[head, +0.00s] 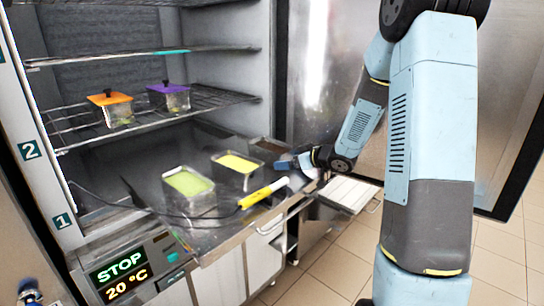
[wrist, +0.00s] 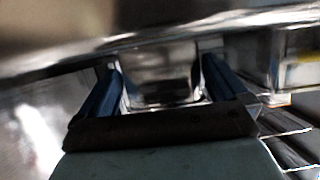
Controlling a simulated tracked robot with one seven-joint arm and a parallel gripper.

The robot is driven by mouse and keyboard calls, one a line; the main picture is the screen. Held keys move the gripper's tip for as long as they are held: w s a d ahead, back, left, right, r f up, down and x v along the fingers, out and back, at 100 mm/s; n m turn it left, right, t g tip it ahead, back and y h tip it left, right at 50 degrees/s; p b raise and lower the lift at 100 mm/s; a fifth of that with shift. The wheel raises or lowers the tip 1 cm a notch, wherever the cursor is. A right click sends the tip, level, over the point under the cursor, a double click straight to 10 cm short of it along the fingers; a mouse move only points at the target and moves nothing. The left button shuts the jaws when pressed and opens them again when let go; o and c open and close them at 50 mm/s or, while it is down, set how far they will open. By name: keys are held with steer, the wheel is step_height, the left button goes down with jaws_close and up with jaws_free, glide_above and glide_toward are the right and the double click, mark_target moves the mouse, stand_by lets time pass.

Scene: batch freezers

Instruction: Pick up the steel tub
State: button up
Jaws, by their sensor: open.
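Steel tubs stand on the counter in the head view: one with pale green contents (head: 190,205), one with yellow contents (head: 238,182), and a darker one with brownish contents (head: 264,153) at the back right. My gripper (head: 287,163) is beside the darker tub, on its right, partly hidden by its own wrist. In the wrist view my gripper (wrist: 160,66) is open, its two blue fingers apart. A blurred steel surface (wrist: 165,88), likely the darker tub, shows between the fingers; I cannot tell whether they touch it.
A yellow-handled tool (head: 262,193) lies at the counter's front edge. An orange-lidded box (head: 118,113) and a purple-lidded box (head: 174,100) stand on the wire shelf (head: 215,100) above. A pale slatted panel (head: 348,193) is right of the counter. A dark cable crosses the counter's left side.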

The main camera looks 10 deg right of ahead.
steer(key=shift+c, duration=0.3)
steer(key=c, duration=1.1)
steer(key=shift+c, duration=0.2)
steer(key=shift+r, duration=0.1)
steer(key=shift+r, duration=0.6)
steer(key=s+a+r, duration=0.2)
steer(key=s+r, duration=0.4)
steer(key=s+a+r, duration=0.3)
steer(key=s+r, duration=0.3)
steer(key=shift+s+a, duration=0.35)
steer(key=shift+s, duration=0.05)
